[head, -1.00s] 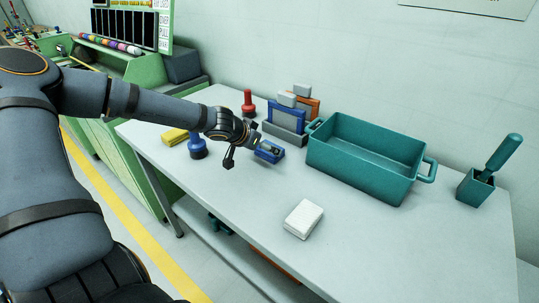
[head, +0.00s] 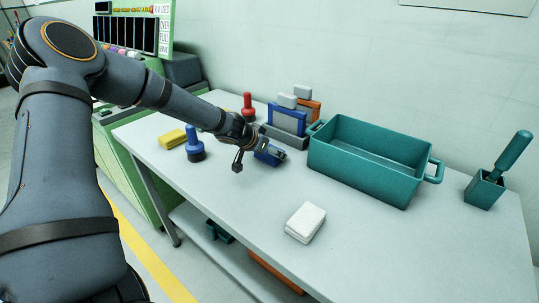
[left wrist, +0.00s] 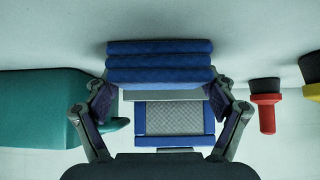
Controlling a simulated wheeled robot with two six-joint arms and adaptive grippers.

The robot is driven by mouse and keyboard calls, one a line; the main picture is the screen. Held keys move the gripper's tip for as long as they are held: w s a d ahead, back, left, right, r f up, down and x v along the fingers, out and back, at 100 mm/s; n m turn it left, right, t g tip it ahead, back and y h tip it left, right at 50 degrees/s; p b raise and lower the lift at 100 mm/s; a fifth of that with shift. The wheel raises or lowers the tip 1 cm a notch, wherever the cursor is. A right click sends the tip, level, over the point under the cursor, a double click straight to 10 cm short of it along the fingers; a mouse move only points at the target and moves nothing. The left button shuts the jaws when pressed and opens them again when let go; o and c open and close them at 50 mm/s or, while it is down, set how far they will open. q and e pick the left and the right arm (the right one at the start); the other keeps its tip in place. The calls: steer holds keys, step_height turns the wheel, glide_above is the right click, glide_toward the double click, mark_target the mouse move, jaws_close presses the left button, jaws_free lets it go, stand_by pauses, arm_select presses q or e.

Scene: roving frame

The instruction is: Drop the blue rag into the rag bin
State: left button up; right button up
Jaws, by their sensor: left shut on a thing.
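The blue rag (head: 269,155) is a folded, quilted pad near the middle of the table. My left gripper (head: 256,158) is shut on it; the wrist covers part of it in the head view. In the left wrist view the rag (left wrist: 160,62) spans between the two fingertips (left wrist: 160,88). It is at or just above the tabletop; I cannot tell which. A teal open bin with side handles (head: 360,180), probably the rag bin, stands to the right of the gripper and looks empty. It also shows at the left of the wrist view (left wrist: 50,105). My right gripper is not in view.
A grey rack (head: 283,137) holding blue and orange framed blocks stands behind the rag. A white pad (head: 305,222) lies in front; a teal brush holder (head: 484,190) is right.

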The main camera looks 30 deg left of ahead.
arm_select(q)
steer(key=shift+c, duration=0.4)
steer(key=shift+r+p, duration=0.55)
steer(key=shift+r, duration=0.05)
step_height(320, 180, up, 3)
steer(key=shift+p, duration=1.25)
steer(key=s+f+p+v, duration=0.1)
steer(key=p+v, duration=0.7)
steer(key=p, duration=0.6)
steer(key=s+f+p+v, duration=0.1)
steer(key=p+v, duration=0.7)
steer(key=p, duration=0.7)
steer(key=shift+s+f, duration=0.25)
steer(key=shift+s, duration=0.15)
